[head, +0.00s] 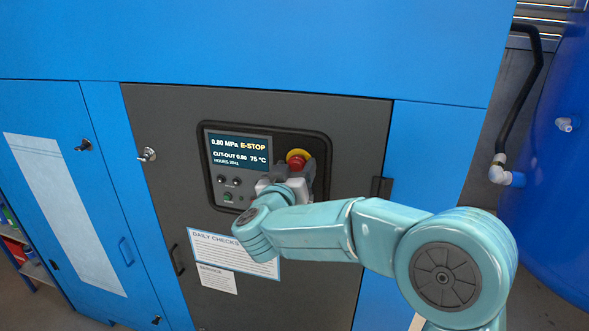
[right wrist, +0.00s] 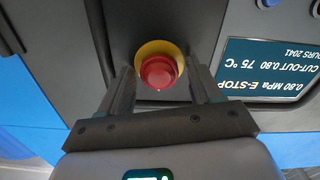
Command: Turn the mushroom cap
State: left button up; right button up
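The mushroom cap (head: 296,164) is a red button on a yellow ring, on the dark control panel of the blue cabinet. It also shows in the right wrist view (right wrist: 158,72), upper middle, between the two finger lines. My right gripper (head: 300,172) is at the panel, just in front of the cap. In the right wrist view its fingers (right wrist: 162,82) stand apart, one on each side of the cap, with gaps visible between them and the red part. The display beside the cap reads E-STOP. My left gripper is not in view.
The display screen (head: 238,149) and small buttons (head: 228,197) lie left of the cap. Paper notices (head: 232,252) are on the grey door below. A blue tank (head: 560,150) with a black pipe (head: 522,95) stands at the right.

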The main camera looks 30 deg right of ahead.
jog(key=c, duration=0.8)
jog(key=shift+o, duration=0.2)
jog(key=m+b, duration=0.3)
jog(key=m, duration=0.2)
jog(key=shift+b, duration=0.35)
jog(key=shift+s+r+m+b, duration=0.1)
jog(key=shift+m+b, duration=1.25)
jog(key=shift+m, duration=0.75)
jog(key=o, duration=1.1)
jog(key=shift+c, duration=0.2)
